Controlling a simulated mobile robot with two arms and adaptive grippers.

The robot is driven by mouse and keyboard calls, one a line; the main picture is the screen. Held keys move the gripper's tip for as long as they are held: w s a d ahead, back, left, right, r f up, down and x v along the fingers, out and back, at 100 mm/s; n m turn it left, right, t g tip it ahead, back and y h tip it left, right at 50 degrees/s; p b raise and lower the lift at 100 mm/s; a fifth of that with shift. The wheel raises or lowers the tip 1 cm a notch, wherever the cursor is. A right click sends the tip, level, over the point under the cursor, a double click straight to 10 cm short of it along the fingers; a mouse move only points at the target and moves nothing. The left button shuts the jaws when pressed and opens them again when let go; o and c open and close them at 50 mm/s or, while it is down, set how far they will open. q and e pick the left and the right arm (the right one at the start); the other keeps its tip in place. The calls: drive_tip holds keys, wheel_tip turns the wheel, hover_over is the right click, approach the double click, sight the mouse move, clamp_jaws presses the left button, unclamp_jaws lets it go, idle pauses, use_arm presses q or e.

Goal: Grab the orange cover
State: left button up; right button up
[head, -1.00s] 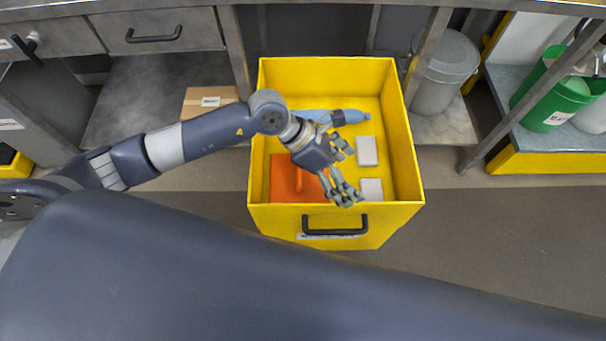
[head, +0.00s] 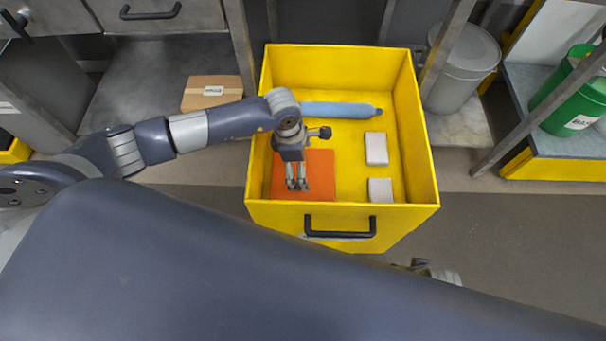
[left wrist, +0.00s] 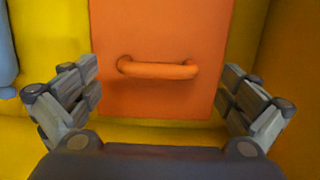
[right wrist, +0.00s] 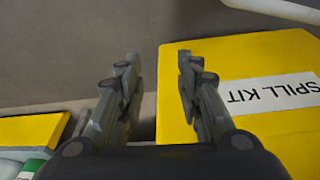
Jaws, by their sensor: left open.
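The orange cover (head: 321,172) is a flat panel lying in the front left of the yellow bin (head: 410,206). In the left wrist view the cover (left wrist: 150,101) shows a raised orange bar handle (left wrist: 158,69). My left gripper (head: 297,187) is over the cover, pointing down and partly hiding it in the head view. In the left wrist view the left gripper (left wrist: 160,88) is open, its fingers spread on either side of the handle and apart from it. My right gripper (right wrist: 157,57) is empty with its fingers apart, outside the bin.
The bin also holds a blue bottle (head: 340,109) at the back and two pale blocks (head: 376,148) on the right. Its walls rise around them, with a black handle (head: 340,227) in front. A yellow surface with a "SPILL KIT" label (right wrist: 271,93) is near my right gripper.

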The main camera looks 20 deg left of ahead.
use_arm(q)
drive_tip(key=f, duration=0.3)
drive_tip(key=shift+w+d+f, duration=0.1)
drive_tip(key=shift+w+d, duration=0.15)
use_arm(e)
wheel_tip(320, 180, up, 2)
drive_tip(key=shift+w+r, duration=0.15)
use_arm(q)
drive_tip(key=c, duration=1.5)
